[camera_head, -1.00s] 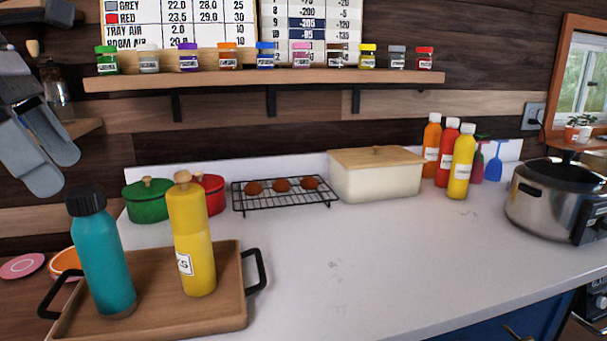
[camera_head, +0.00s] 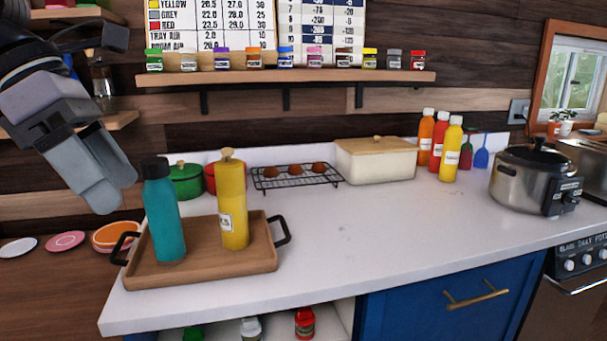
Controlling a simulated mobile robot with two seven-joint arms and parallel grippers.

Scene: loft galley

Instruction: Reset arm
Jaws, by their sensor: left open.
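My left gripper (camera_head: 108,190) hangs in the air at the upper left of the head view, its fingers pointing down and to the right. It is open and holds nothing that I can see. Its fingertips are left of and above the teal bottle (camera_head: 163,215), apart from it in the picture. The teal bottle and a yellow bottle (camera_head: 232,200) stand upright on a wooden tray (camera_head: 200,275) with black handles. My right gripper is not in view.
The white counter (camera_head: 370,225) is clear in the middle. A rack (camera_head: 300,180), a cream box (camera_head: 378,163), several sauce bottles (camera_head: 440,145) and a steel cooker (camera_head: 525,180) stand along its back. A jar shelf (camera_head: 300,76) is above. Plates (camera_head: 65,242) lie at the left.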

